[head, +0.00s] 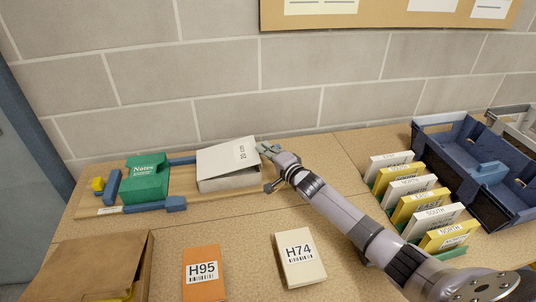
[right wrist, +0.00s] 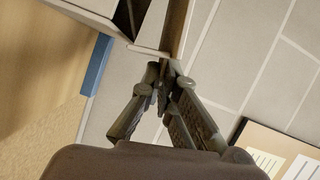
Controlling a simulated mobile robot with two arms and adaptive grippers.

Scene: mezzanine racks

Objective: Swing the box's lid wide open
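A white box (head: 215,184) stands on a wooden board at the back of the table. Its pale top panel (head: 225,154), marked "20 cm", looks tilted up at the back. In the right wrist view, a dark gap shows between the box's white wall (right wrist: 95,10) and a brown panel (right wrist: 174,28). My right gripper (head: 265,148) is at the box's back right corner. In the right wrist view its fingertips (right wrist: 161,72) are drawn together right at the panel's end; whether they touch it is unclear. My left gripper is out of view.
A green "Notes" block (head: 147,178) and blue pieces (head: 113,187) sit left of the box. An orange H95 card (head: 201,272), a cream H74 card (head: 300,258) and a brown carton (head: 85,265) lie in front. Filed cards (head: 410,205) and a blue bin (head: 455,165) stand right. A block wall (head: 290,70) rises behind.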

